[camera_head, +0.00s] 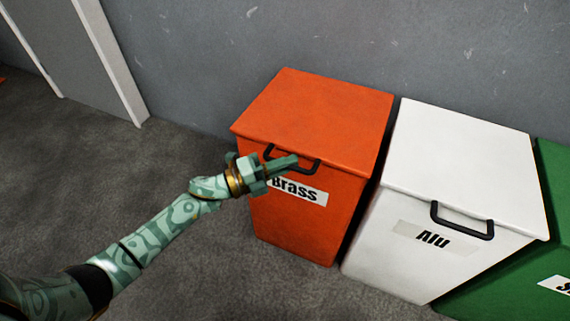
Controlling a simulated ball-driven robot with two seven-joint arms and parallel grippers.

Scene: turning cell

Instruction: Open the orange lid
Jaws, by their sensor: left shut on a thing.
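The orange bin (300,218) stands against the grey wall with a label reading "Brass" on its front. Its orange lid (318,110) lies flat and closed on top. A black handle (311,170) sits at the lid's front edge. My left gripper (288,165) is at this handle, with its fingers shut on it. The gripper covers the middle of the handle and part of the label. My right gripper is not in view.
A white bin (405,262) labelled "Alu", with its own black handle, stands close on the right. A green bin (510,290) is at the right edge. A grey wall (250,40) runs behind the bins. Grey floor (130,180) is clear to the left.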

